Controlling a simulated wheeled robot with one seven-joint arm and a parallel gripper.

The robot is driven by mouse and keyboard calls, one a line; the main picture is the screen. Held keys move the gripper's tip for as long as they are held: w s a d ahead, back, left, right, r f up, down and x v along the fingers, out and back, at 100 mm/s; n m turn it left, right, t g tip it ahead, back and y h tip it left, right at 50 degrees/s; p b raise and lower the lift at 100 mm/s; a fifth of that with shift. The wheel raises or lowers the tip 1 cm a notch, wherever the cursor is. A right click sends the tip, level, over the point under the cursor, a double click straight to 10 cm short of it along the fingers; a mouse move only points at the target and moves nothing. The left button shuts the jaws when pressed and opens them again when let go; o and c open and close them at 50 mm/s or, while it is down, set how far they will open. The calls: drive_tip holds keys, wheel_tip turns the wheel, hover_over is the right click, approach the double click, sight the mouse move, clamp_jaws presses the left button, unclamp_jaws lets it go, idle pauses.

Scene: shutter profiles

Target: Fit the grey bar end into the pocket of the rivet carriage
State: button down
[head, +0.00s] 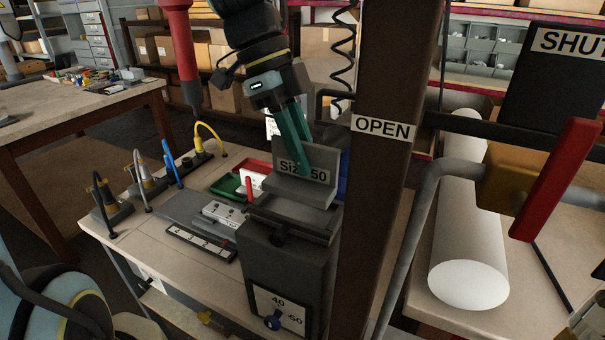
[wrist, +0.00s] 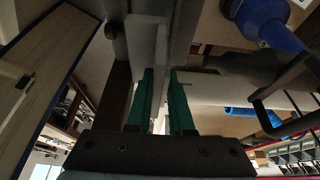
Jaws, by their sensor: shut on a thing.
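A grey L-shaped piece marked "Size 50" (head: 319,164) stands upright on top of a dark grey machine block (head: 285,254). My gripper (head: 303,158) comes down from above with green fingers. One finger lies across the front of the marked plate and the other passes behind its top edge, so it is shut on the plate. In the wrist view, a thin grey plate (wrist: 161,72) sits between the fingers. Whether this piece is the grey bar end, I cannot tell. The pocket of the rivet carriage is not clearly seen, and the underside of the piece is hidden.
A brown post labelled "OPEN" (head: 384,126) stands close right of the machine. Left on the bench are a grey fixture (head: 187,212), red and green bins (head: 224,186) and cabled tools (head: 105,200). A white roll (head: 466,240) lies at right.

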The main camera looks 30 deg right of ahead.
drive_tip(key=shift+f, duration=1.95)
drive_tip(key=shift+f, duration=0.1)
drive_tip(key=c, duration=0.8)
unclamp_jaws()
drive_tip(key=b+v, duration=0.1)
drive_tip(key=v, duration=1.1)
drive_tip(key=shift+b, duration=0.35)
drive_tip(key=w+a+f+n+t, duration=0.1)
drive_tip(key=w+a+f+n, duration=0.3)
drive_tip(key=a+n, duration=0.5)
drive_tip(key=w+a+f+n+t+y, duration=0.1)
drive_tip(key=w+a+f+n, duration=0.3)
drive_tip(key=a+f+n, duration=0.4)
drive_tip(key=w+a+f+n+t+y, duration=0.1)
drive_tip(key=w+a+f+n+t, duration=0.2)
drive_tip(key=w+a+f+n, duration=0.2)
drive_tip(key=a+f+n, duration=0.2)
drive_tip(key=a+n, duration=0.2)
drive_tip(key=n, duration=0.2)
drive_tip(key=shift+a+f, duration=0.3)
drive_tip(key=shift+a, duration=0.05)
